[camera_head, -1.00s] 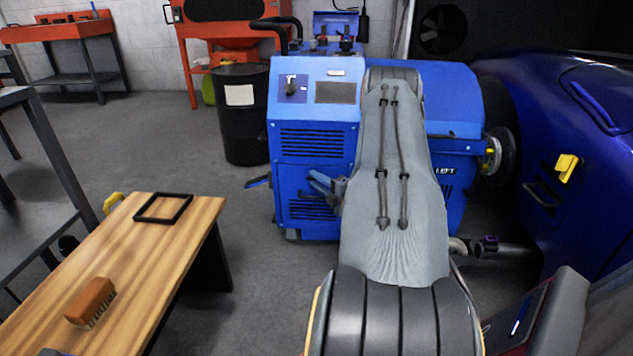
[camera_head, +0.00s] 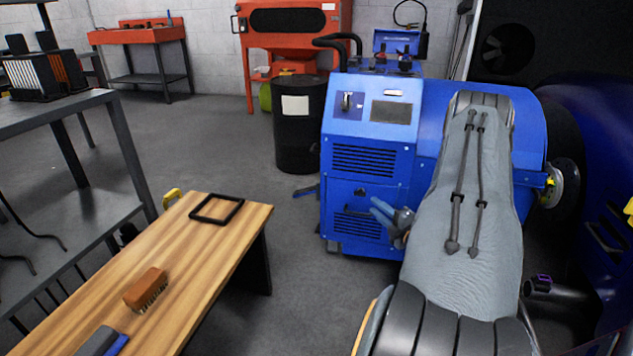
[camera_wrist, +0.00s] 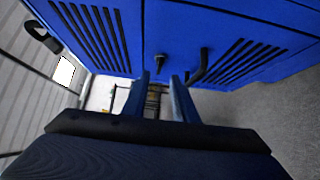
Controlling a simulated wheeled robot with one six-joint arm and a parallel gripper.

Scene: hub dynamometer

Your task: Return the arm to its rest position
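My arm, in a grey fabric sleeve, reaches away from me on the right of the head view. My gripper (camera_head: 392,214) shows beside it, with blue fingers, in front of the lower part of the blue dynamometer cabinet (camera_head: 372,160). In the wrist view, the two fingers of my gripper (camera_wrist: 160,84) stand apart with nothing held between them. Beyond them is the vented front of the blue cabinet (camera_wrist: 220,25). I cannot tell whether the fingers touch the cabinet.
A wooden bench (camera_head: 215,245) at lower left holds a brush (camera_head: 146,288) and a black frame (camera_head: 217,208). A dark shelf (camera_head: 60,113) stands left. A black drum (camera_head: 298,135) stands beside the cabinet. A blue car (camera_head: 600,120) is at right. Open floor lies between bench and cabinet.

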